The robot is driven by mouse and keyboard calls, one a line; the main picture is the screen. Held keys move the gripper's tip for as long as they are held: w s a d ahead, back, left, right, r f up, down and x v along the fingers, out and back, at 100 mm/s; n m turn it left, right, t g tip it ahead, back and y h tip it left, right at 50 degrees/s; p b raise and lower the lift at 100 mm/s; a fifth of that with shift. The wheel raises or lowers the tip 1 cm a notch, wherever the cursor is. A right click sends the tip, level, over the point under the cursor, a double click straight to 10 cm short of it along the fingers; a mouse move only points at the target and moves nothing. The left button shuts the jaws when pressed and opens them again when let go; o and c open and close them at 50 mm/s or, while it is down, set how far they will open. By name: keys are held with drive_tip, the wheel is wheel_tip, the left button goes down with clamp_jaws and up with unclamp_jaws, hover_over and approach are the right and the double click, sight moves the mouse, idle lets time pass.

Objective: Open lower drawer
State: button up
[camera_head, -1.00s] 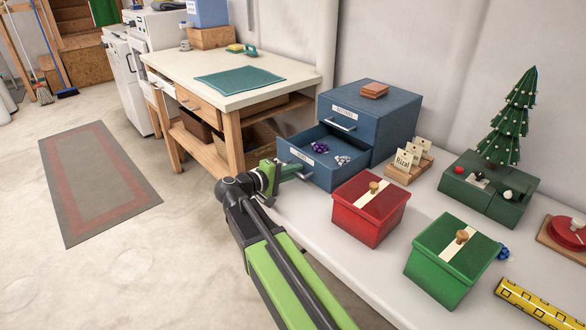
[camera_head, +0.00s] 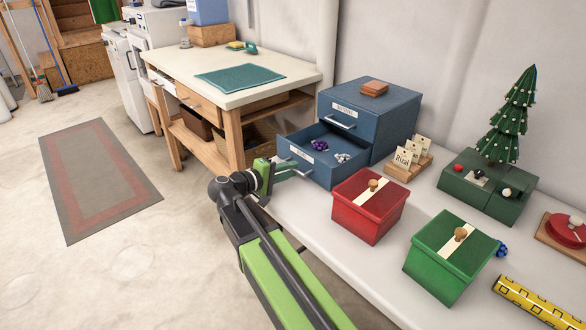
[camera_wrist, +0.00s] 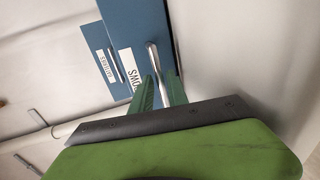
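The blue two-drawer cabinet (camera_head: 395,125) stands on the white table. Its lower drawer (camera_head: 325,172) is pulled well out, and a purple bow (camera_head: 319,145) and a silver bow (camera_head: 343,158) lie inside. The upper drawer (camera_head: 342,112) is shut. My gripper (camera_head: 296,168) is at the front of the lower drawer, by its handle. In the wrist view the two green fingers (camera_wrist: 161,76) stand apart with the metal handle (camera_wrist: 153,58) between them. I see a gap between the fingers; contact with the handle is not clear. The drawer's label partly shows beside them.
A red box (camera_head: 369,212) and a green box (camera_head: 450,255) with lids stand right of my arm. A wooden workbench (camera_head: 235,150) stands behind left.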

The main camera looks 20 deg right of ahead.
drive_tip(key=p+v, duration=0.2)
drive_tip(key=v, duration=1.3)
drive_tip(key=shift+p, duration=0.35)
drive_tip(key=shift+a, duration=0.15)
